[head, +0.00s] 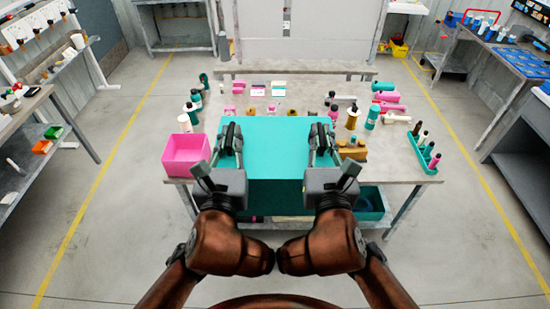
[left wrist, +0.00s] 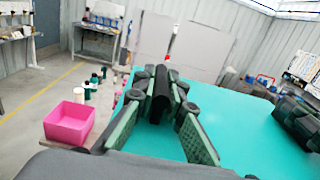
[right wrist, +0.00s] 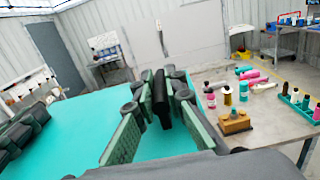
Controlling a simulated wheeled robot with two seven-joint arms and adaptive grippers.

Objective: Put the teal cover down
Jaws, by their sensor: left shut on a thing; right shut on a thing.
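The teal cover (head: 274,155) is a large box-like piece over the middle of the grey table (head: 390,165). Its front face reaches past the table's front edge, and I cannot tell whether its underside touches the tabletop. My left gripper (head: 230,135) is shut on a black handle (left wrist: 160,92) on the cover's left side. My right gripper (head: 321,135) is shut on the matching black handle (right wrist: 161,98) on the right side. The teal top also shows in the left wrist view (left wrist: 235,125) and the right wrist view (right wrist: 85,130). Whatever lies beneath the cover is hidden.
A pink bin (head: 186,155) stands close left of the cover. Several bottles and small pink parts lie behind. A teal bin (head: 370,203) is under the table.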

